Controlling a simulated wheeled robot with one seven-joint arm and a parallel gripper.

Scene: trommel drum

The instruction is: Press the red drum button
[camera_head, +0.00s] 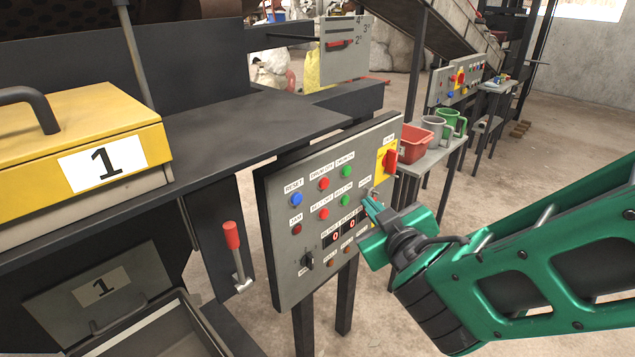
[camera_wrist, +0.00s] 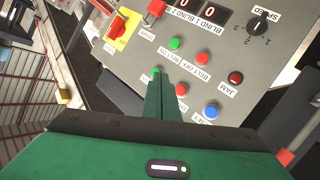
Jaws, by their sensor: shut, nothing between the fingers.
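The red drum button (camera_head: 323,183) is in the top row of the grey control panel (camera_head: 298,268), between a blue reset button (camera_head: 296,200) and a green drum button (camera_head: 346,170). In the wrist view the red drum button (camera_wrist: 181,90) shows just right of my fingers. My gripper (camera_head: 368,200) is shut and empty, its fingertips in front of the panel's right part, right of the red drum button. In the wrist view my gripper (camera_wrist: 160,77) points at the panel and partly covers its upper row. I cannot tell whether the tips touch the panel.
A red belt button (camera_head: 323,213) and a green belt button (camera_head: 346,200) sit just below the drum buttons. A yellow-backed red switch (camera_head: 391,159) is at the panel's upper right. A red-handled lever (camera_head: 233,237) stands left of the panel. A small table with cups (camera_head: 433,130) stands behind.

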